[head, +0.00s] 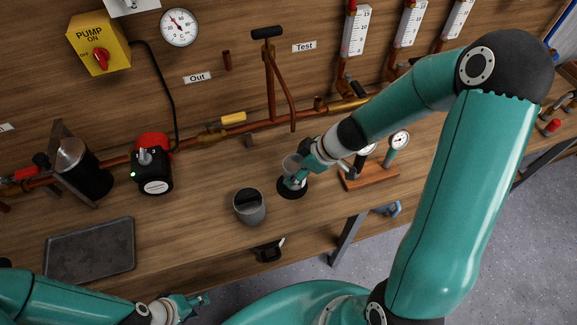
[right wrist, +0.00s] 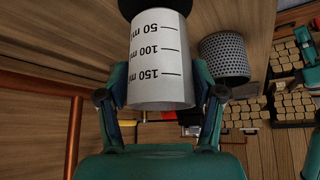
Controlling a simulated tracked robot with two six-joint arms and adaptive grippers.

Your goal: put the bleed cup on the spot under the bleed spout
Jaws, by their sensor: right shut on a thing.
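The bleed cup (right wrist: 160,60) is a pale cylinder with 50, 100 and 150 ml marks. My right gripper (head: 293,176) is shut on it, with one finger on each side in the right wrist view. In the head view the cup (head: 291,163) stands upright over a dark round spot (head: 291,191) on the bench; I cannot tell whether it touches. A dark round surface (right wrist: 148,7) shows at the cup's base in the right wrist view. The copper bleed spout (head: 285,100) slopes down behind the cup. My left gripper (head: 200,301) is low at the left, its jaw opening unclear.
A grey perforated pot (head: 250,208) stands left of the cup. A wooden stand with gauges (head: 371,175) is close on the right. A copper pipe (head: 205,138) runs along the back. A dark tray (head: 90,250) lies at the left; bare bench lies between tray and pot.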

